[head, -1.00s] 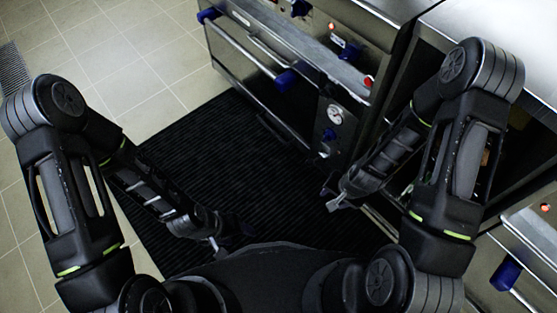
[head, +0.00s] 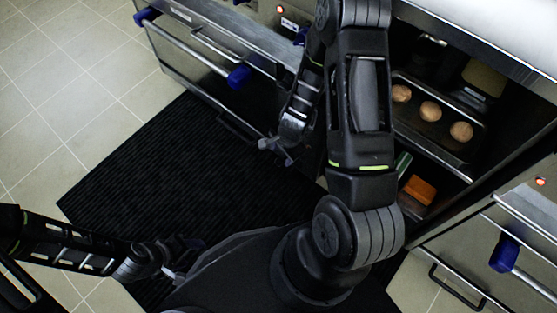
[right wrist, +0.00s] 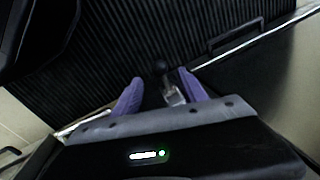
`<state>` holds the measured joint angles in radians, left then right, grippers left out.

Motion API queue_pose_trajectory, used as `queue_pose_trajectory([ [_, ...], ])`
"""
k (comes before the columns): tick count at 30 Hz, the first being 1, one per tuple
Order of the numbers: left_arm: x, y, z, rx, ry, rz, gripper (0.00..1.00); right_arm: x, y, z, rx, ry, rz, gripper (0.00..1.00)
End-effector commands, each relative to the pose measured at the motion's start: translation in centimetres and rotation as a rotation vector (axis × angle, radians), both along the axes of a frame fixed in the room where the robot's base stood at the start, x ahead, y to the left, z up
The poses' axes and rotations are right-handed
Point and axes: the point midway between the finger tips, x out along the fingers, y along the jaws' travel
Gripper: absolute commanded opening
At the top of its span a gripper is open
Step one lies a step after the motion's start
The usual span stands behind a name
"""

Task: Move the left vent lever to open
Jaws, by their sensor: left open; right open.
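A small lever with a black knob (right wrist: 161,67) and a pale metal shank shows between the purple fingers of my right gripper (right wrist: 160,78) in the right wrist view. The fingers are apart, one on each side of it; I cannot tell whether they touch it, or whether it is the left vent lever. In the head view my right gripper (head: 276,152) is at the oven's lower front, above the dark mat, and no lever can be made out there. My left gripper (head: 183,268) is low at the left, open, over the mat and away from the oven.
The steel oven front (head: 205,58) has a long handle with blue ends. A dark ribbed mat (head: 150,190) covers the floor. A blue-ended handle (head: 504,253) is at lower right.

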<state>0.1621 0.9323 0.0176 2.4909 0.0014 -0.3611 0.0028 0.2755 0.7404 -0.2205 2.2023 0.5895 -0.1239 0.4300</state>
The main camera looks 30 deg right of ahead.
Motion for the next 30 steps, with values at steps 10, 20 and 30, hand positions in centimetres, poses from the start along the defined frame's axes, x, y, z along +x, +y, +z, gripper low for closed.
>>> queue_pose_trajectory([
  [10,0.4,0.4,-2.1,0.007,-0.007,0.011,0.58,0.7,0.1,-4.5,0.001,0.002,0.0,0.5],
  [20,0.8,0.8,-3.2,0.012,-0.013,0.02,0.58,1.5,0.1,-7.6,0.0,0.0,0.001,0.5],
  [30,0.8,0.8,-3.1,0.012,-0.014,0.019,0.58,1.5,0.1,-7.5,0.0,0.0,0.002,0.43],
])
